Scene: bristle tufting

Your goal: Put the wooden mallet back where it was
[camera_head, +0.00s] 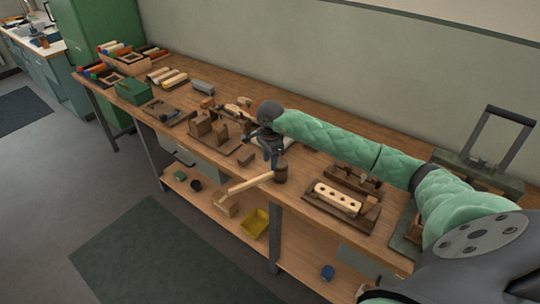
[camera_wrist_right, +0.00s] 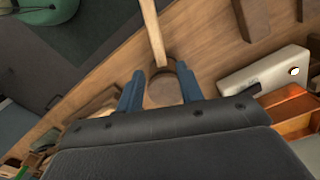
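The wooden mallet (camera_head: 252,183) is at the front edge of the workbench, with a dark brown head and a pale handle. Its head is under my right gripper (camera_head: 274,160), and its handle points left, out past the bench edge. In the right wrist view, the round mallet head (camera_wrist_right: 163,89) sits between the blue fingers of my right gripper (camera_wrist_right: 161,88). The fingers appear to press on both sides of it, and the handle runs away toward the top. Whether the head touches the bench is unclear. My left gripper is not in view.
A holed pale block (camera_head: 338,197) sits in a wooden tray to the right. Wooden blocks and fixtures (camera_head: 212,130) stand to the left, beyond them a green box (camera_head: 133,92). A yellow bin (camera_head: 254,223) is on the lower shelf. The workbench (camera_head: 300,212) has bare wood near the mallet.

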